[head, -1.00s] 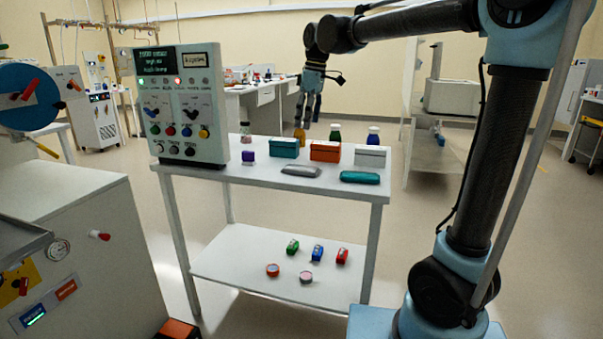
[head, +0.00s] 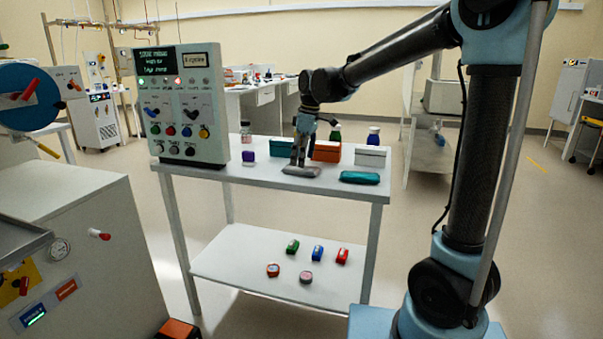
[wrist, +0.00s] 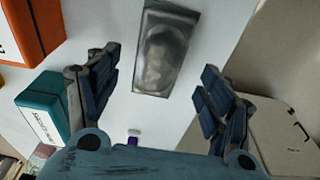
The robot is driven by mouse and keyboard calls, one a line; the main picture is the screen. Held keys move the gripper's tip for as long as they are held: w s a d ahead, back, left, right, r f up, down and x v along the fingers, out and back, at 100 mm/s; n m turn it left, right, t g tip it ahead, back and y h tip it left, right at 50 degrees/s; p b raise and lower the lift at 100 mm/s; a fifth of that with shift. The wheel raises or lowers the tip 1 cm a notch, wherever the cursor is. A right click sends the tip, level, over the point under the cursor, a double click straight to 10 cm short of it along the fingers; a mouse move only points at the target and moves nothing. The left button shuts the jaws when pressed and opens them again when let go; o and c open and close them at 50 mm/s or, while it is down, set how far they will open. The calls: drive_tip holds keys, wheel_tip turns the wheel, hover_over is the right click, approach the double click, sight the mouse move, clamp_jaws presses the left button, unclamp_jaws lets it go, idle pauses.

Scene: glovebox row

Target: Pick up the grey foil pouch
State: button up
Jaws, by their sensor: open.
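The grey foil pouch (head: 301,171) lies flat on the white table top, near its front edge. In the head view my gripper (head: 298,160) is low over the pouch, pointing down, and its fingertips hide part of it. In the wrist view the pouch (wrist: 166,50) lies ahead of the open fingers (wrist: 158,88), in line with the gap between them. Nothing is held. Whether the fingertips touch the pouch or the table cannot be told.
A teal box (head: 283,147) and an orange box (head: 327,151) stand close behind my gripper. A teal pouch (head: 360,177) and a white box (head: 370,156) are to the right. A control panel (head: 181,105) stands at the table's left end. The lower shelf (head: 240,262) holds small items.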

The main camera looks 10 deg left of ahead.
sight(301, 170)
drive_tip(key=shift+w+a+f, duration=0.1)
drive_tip(key=shift+a+f, duration=0.05)
drive_tip(key=shift+f, duration=0.7)
drive_tip(key=shift+w+a+f, duration=0.1)
drive_tip(key=shift+f, duration=0.7)
drive_tip(key=c, duration=1.2)
drive_tip(key=shift+r, duration=0.1)
